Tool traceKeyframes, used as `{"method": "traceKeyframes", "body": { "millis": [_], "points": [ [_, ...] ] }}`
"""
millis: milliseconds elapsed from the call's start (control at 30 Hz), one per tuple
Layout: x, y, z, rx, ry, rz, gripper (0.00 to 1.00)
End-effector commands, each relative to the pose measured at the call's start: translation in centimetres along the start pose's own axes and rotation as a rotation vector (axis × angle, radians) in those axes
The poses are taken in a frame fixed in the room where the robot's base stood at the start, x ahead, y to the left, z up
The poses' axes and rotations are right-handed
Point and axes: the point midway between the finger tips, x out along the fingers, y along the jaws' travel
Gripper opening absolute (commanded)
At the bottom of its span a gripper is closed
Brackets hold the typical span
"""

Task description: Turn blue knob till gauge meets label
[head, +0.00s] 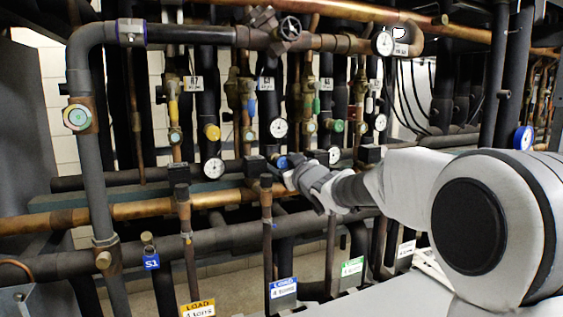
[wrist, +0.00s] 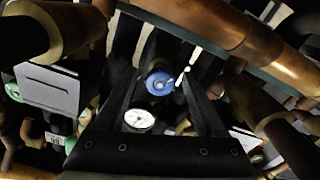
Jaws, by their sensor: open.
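The blue knob (wrist: 160,83) shows between the two fingers of my gripper (wrist: 163,65) in the wrist view. In the head view the blue knob (head: 282,162) is just left of my gripper (head: 291,174). The fingers are apart, with dark gaps beside the knob; I cannot tell whether they touch it. A white dial gauge (wrist: 139,120) is close to the knob in the wrist view; its reading is too small to tell. In the head view, gauges are above the knob (head: 278,128) and to its right (head: 334,155). A white label (head: 266,84) hangs above; its value is illegible.
A copper pipe (head: 130,211) runs across below the knob, with upright stub valves in front. A yellow knob (head: 212,132) and a green knob (head: 337,126) are on neighbouring lines. A blue load tag (head: 283,288) hangs low. Pipes crowd the space around my gripper.

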Motion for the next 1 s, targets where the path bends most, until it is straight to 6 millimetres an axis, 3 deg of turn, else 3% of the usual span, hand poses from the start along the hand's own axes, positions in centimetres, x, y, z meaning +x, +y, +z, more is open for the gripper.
{"method": "traceKeyframes", "body": {
  "millis": [400,800,1000],
  "points": [
    [0.64,0.00,0.00,-0.001,0.000,0.000,0.70],
    [0.61,0.00,0.00,-0.001,0.000,0.000,0.00],
    [0.61,0.00,-0.02,0.004,0.000,0.000,0.00]
  ]
}}
